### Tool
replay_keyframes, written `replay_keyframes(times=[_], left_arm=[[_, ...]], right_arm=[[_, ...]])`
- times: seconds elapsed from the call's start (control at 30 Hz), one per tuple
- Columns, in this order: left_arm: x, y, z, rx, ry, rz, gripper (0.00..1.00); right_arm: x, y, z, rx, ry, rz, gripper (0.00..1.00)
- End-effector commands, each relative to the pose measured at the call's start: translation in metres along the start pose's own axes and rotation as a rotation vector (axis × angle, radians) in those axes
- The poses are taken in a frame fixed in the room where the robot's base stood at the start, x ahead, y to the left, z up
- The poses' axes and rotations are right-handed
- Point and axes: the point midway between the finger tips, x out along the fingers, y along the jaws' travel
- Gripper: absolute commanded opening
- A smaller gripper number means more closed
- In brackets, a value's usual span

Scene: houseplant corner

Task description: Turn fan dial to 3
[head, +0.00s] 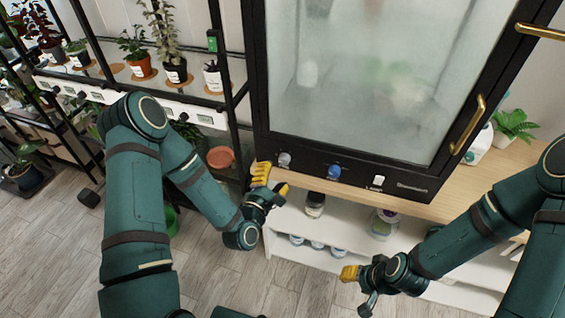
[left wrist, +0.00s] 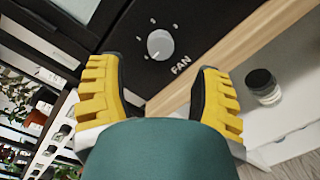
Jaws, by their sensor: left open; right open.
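The fan dial (head: 284,159) is a small grey-white round knob at the left end of the black panel below the glass cabinet door in the head view. It shows close up in the left wrist view (left wrist: 160,45), with the label FAN beside it and small marks around it. My left gripper (head: 268,180) has yellow fingers. It is open and apart from the dial, which lies beyond the gap between the fingertips in the left wrist view (left wrist: 160,85). My right gripper (head: 359,286) is open and empty, in front of the lower shelves.
A blue knob (head: 334,172) and a white lamp switch (head: 378,181) sit to the right on the same panel. A brass handle (head: 468,125) is on the cabinet door. A plant rack (head: 205,98) stands at left. Jars (head: 315,205) stand on the white shelf below.

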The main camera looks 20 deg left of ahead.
Motion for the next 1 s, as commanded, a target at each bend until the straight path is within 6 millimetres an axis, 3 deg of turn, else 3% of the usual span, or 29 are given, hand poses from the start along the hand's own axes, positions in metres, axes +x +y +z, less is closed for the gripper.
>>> replay_keyframes(times=[0.1,0.3,0.77,0.93,0.97,1.0], left_arm=[[0.023,0.000,0.000,0.003,-0.003,0.003,0.65],[0.049,0.000,0.000,0.002,-0.002,0.002,0.65],[0.059,0.000,0.000,0.001,0.000,0.000,0.67],[0.059,0.000,0.000,0.001,0.000,0.000,0.07],[0.059,0.000,0.000,0.001,0.000,0.000,0.00],[0.059,0.000,0.000,0.001,0.000,0.000,0.00]], right_arm=[[0.002,0.001,0.000,0.000,0.001,0.000,0.47],[0.005,0.002,-0.001,0.000,0.003,0.000,0.47],[0.005,0.002,-0.001,0.000,0.003,0.000,0.47],[0.005,0.002,-0.001,0.000,0.003,0.000,0.47],[0.005,0.002,-0.001,0.000,0.003,0.000,0.47],[0.005,0.002,-0.001,0.000,0.003,0.000,0.47]])
